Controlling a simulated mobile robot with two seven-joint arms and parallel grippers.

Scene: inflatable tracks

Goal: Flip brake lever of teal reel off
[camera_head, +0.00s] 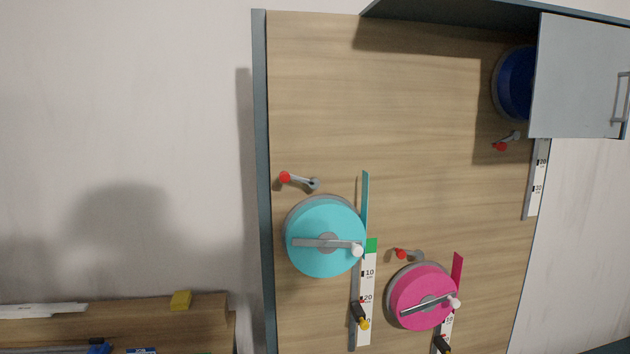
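The teal reel (318,217) is mounted on the left part of an upright wooden board. A grey crank bar lies across its face and ends in a white knob (357,250) on the right. Its brake lever (300,181) sits just above the reel, with a red ball tip (285,177) pointing left and a grey pivot on the right. A teal strip (365,200) runs up along the reel's right side. Neither of my grippers shows in this view.
A pink reel (405,293) with its own red-tipped lever (402,253) is at lower right. A blue reel (515,82) is partly hidden by a grey door (585,80). A scale (366,290) hangs below the teal strip. A wooden shelf (200,312) stands at lower left.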

